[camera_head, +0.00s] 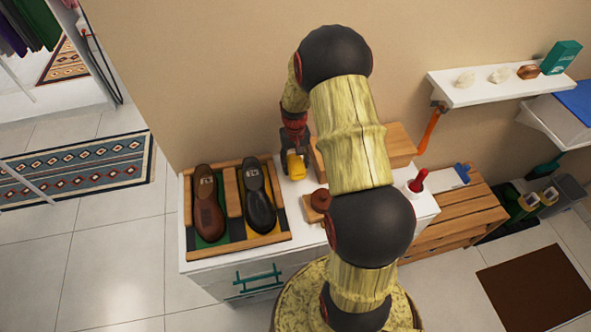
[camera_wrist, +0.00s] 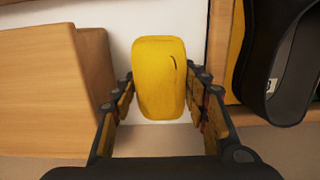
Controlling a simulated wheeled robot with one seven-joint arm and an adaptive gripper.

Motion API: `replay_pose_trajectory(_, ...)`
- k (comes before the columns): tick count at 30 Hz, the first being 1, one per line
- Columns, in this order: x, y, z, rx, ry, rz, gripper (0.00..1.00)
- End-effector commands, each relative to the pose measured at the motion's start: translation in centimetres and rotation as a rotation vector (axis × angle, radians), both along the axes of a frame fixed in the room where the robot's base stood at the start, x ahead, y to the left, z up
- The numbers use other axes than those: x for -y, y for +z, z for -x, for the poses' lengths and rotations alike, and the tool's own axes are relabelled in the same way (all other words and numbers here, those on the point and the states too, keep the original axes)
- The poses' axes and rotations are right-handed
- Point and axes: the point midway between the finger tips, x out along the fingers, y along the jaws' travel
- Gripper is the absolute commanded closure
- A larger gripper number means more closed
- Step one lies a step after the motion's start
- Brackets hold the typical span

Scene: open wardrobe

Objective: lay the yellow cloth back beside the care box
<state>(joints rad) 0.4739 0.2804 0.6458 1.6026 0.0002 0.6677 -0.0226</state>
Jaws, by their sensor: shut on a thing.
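The yellow cloth (camera_wrist: 158,80) is a folded, rounded bundle between my gripper's (camera_wrist: 162,110) fingers in the wrist view. My gripper is shut on it. In the head view the cloth (camera_head: 296,166) shows below my gripper (camera_head: 296,152), over the white cabinet top between the shoe tray and the wooden care box. The care box (camera_wrist: 40,90) is at the left in the wrist view, close to the cloth with a narrow gap; in the head view my arm hides part of the box (camera_head: 400,142). Whether the cloth touches the top is unclear.
A wooden tray (camera_head: 284,238) holds a brown shoe (camera_head: 208,215) and a black shoe (camera_head: 258,205) left of the cloth. A strip of white top (camera_wrist: 120,30) is bare behind the cloth.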

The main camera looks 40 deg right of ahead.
Motion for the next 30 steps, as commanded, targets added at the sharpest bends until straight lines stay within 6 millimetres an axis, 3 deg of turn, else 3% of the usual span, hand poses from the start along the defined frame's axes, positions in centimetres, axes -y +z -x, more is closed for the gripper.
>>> replay_pose_trajectory(6, 0.1, -3.0, 0.0, -0.003, 0.0, -0.001, 0.87)
replay_pose_trajectory(18, 0.1, -3.6, -0.1, 0.0, 0.0, 0.0, 0.87)
replay_pose_trajectory(19, 0.1, -3.6, -0.1, 0.0, 0.0, 0.0, 0.54)
replay_pose_trajectory(30, 0.1, -3.5, -0.1, -0.001, 0.0, 0.0, 0.37)
